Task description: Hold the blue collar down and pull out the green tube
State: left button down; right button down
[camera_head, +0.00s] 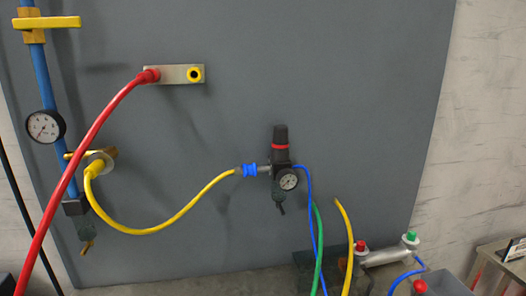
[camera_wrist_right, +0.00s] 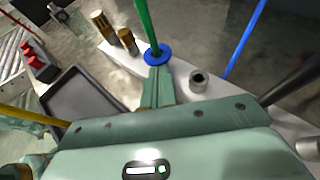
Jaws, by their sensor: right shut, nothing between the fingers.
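The green tube (camera_wrist_right: 147,22) rises from the blue collar (camera_wrist_right: 153,60) in the right wrist view. The collar is a flat ring around the tube's lower end. My right gripper (camera_wrist_right: 160,72) is shut and empty, its fingertips right at the collar's near edge. I cannot tell whether they touch it. The collar does not show there, and neither gripper is in the head view.
A blue tube (camera_wrist_right: 243,42), a grey round port (camera_wrist_right: 199,81) and brass fittings (camera_wrist_right: 128,38) stand near the collar. A dark tray (camera_wrist_right: 52,102) lies to the left. In the head view, a yellow tube (camera_head: 346,235) rises beside the green one, and the grey panel (camera_head: 370,100) stands behind.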

jog(key=shift+f, duration=0.25)
jog(key=shift+r, duration=0.1)
dwell(0.4)
jog(key=shift+r+p, duration=1.85)
jog(key=shift+r, duration=0.15)
jog(key=shift+f, duration=0.1)
